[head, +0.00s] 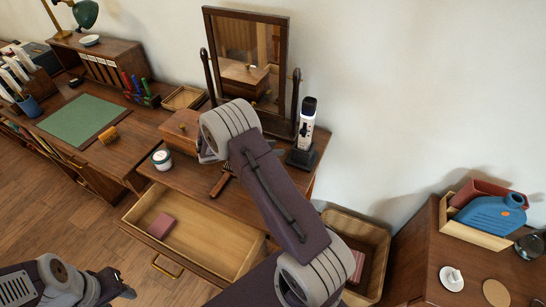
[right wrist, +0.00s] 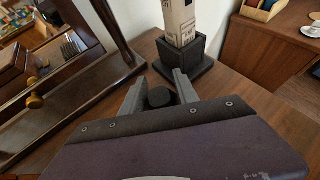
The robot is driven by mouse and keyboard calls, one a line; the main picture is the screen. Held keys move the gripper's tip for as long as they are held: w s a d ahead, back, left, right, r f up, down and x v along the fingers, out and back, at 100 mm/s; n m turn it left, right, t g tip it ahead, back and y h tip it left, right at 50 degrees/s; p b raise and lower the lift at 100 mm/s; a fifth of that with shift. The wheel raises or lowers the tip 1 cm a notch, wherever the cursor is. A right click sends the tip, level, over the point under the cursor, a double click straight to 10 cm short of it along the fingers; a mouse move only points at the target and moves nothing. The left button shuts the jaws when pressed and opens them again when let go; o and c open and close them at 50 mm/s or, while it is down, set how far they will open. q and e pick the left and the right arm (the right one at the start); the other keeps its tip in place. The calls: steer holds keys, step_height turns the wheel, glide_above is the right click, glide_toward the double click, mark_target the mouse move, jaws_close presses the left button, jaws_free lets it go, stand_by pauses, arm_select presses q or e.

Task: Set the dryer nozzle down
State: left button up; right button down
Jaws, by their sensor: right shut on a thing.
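The dryer nozzle appears as a small black piece (right wrist: 160,97) between the fingers of my right gripper (right wrist: 158,88) in the right wrist view. The gripper is shut on it, over the brown dresser top (right wrist: 235,88). I cannot tell whether the nozzle touches the wood.
A tilting mirror (head: 247,60) stands at the back of the dresser. A white jar (head: 162,159) and a wooden box (head: 180,131) sit left of my right arm. An open drawer (head: 195,245) holds a pink block (head: 161,225). A bin (head: 368,232) stands right.

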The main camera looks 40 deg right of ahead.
steer(key=shift+f+b, duration=0.35)
steer(key=shift+f, duration=1.7)
steer(key=shift+f, duration=0.15)
steer(key=c, duration=0.9)
jaws_free()
